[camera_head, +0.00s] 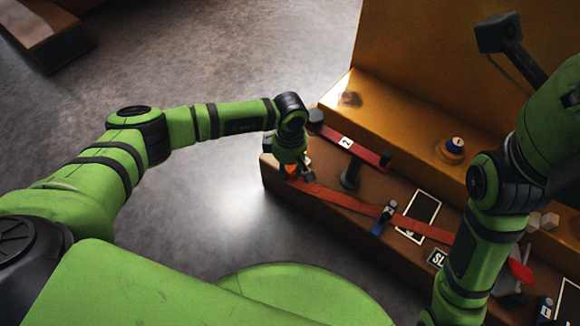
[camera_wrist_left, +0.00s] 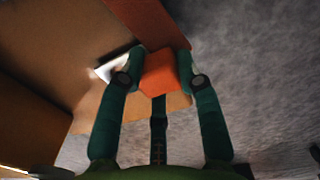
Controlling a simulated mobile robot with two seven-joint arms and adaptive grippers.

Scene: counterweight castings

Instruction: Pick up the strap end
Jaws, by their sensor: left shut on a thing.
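My left gripper (camera_head: 290,172) is at the near left end of the brown ledge, low over its edge. It is shut on the orange strap end (camera_wrist_left: 160,72), a blocky piece that sits between both fingertips in the left wrist view. The red-orange strap (camera_head: 340,198) runs from near the gripper along the ledge to the right. It passes a blue and dark buckle-like part (camera_head: 384,218) and then goes behind my right arm.
A red bar labelled 2 (camera_head: 362,151) with dark posts stands just behind the strap. A blue-topped knob (camera_head: 455,146) is on the orange step. A white-framed rectangle (camera_head: 422,207) and pale blocks (camera_head: 548,221) lie farther right. Grey floor (camera_head: 200,60) is open at left.

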